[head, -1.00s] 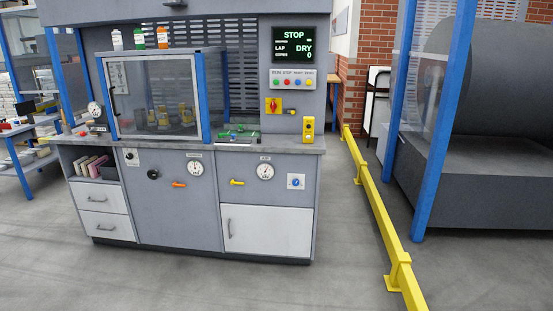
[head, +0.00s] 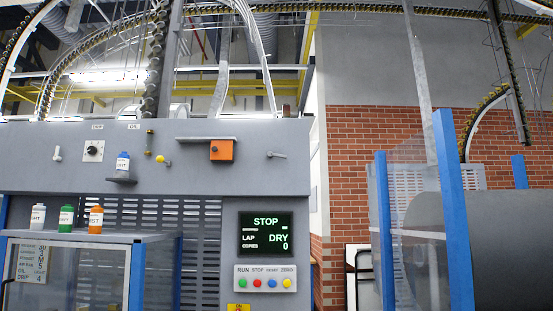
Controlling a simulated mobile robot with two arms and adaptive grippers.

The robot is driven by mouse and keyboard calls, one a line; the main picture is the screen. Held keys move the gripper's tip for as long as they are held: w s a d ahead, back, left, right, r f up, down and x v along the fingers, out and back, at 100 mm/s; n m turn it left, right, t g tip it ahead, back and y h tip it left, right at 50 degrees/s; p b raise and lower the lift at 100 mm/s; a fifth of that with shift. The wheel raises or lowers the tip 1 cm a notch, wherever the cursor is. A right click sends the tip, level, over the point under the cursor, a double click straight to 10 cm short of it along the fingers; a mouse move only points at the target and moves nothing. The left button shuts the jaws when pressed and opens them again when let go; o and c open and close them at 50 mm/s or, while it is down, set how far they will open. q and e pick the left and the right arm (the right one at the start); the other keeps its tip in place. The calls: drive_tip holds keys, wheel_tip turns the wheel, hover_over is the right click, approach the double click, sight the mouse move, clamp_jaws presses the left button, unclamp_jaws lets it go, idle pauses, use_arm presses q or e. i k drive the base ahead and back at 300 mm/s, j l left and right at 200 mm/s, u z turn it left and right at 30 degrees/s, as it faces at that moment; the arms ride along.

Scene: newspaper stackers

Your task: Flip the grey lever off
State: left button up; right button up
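On the upper grey panel of the machine (head: 200,185) in the head view, a small grey lever (head: 277,155) sticks out at the right, lying nearly level. At the panel's left is a second pale lever or valve handle (head: 57,153), standing upright. I cannot tell for sure which one is the task's grey lever. Neither of my grippers is in view.
Between them are a black knob (head: 93,150), a yellow-knobbed fitting (head: 163,160), a bottle on a bracket (head: 123,162) and an orange box (head: 221,150). Below are a STOP/DRY screen (head: 265,235) and a button panel (head: 265,278). A blue-framed enclosure (head: 445,190) stands right.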

sight(270, 154)
drive_tip(key=i+j, duration=0.6)
drive_tip(key=i+j+z, duration=0.1)
drive_tip(key=i+j, duration=0.5)
drive_tip(key=j, duration=0.2)
drive_tip(key=i+j, duration=0.6)
drive_tip(key=j+z, duration=0.05)
drive_tip(key=j, duration=0.05)
